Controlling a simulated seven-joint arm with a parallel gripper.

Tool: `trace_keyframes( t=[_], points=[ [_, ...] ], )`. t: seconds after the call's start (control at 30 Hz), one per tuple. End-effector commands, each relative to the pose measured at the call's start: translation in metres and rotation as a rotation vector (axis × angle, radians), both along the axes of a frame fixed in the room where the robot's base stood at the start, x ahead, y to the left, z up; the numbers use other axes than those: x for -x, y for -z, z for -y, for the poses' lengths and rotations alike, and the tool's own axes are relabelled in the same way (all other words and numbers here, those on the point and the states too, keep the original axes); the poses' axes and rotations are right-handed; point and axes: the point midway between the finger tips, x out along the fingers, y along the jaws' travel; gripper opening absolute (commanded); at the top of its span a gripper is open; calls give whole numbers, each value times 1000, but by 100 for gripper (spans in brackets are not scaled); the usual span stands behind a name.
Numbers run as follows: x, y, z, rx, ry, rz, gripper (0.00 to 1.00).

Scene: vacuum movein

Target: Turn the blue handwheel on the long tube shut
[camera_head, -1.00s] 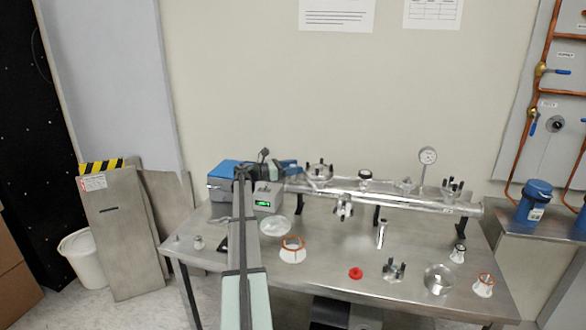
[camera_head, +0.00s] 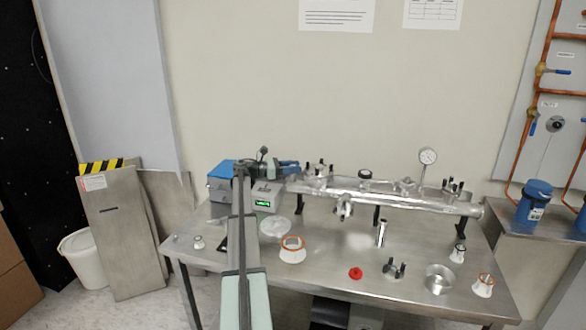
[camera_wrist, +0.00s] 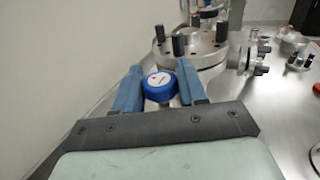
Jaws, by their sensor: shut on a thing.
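The blue handwheel (camera_wrist: 160,86) has a round cap with a pale label on top. It sits between the two blue fingers of my gripper (camera_wrist: 160,72) in the wrist view, and the gripper is shut on it. In the head view my gripper (camera_head: 291,167) is at the left end of the long tube (camera_head: 400,195), and the handwheel cannot be made out there. The long silvery tube lies across the back of the table on dark stands. A clamped flange (camera_wrist: 207,45) with dark posts stands just beyond the fingers.
A grey-blue device with a green display (camera_head: 264,203) stands left of the tube. A pressure gauge (camera_head: 428,156) rises from the tube. An orange-rimmed white part (camera_head: 292,254), a red cap (camera_head: 355,273) and other loose fittings lie on the steel table (camera_head: 330,275).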

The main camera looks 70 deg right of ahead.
Motion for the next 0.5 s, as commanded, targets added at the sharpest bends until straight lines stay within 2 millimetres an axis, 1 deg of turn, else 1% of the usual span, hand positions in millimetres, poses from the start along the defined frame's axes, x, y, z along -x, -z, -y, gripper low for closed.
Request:
trace_keyframes(
  t=[0.03,0.3,0.5],
  points=[
    [-2,0,4,0,33,0,11],
    [-2,0,4,0,223,0,11],
    [-2,0,2,0,328,0,11]
  ],
)
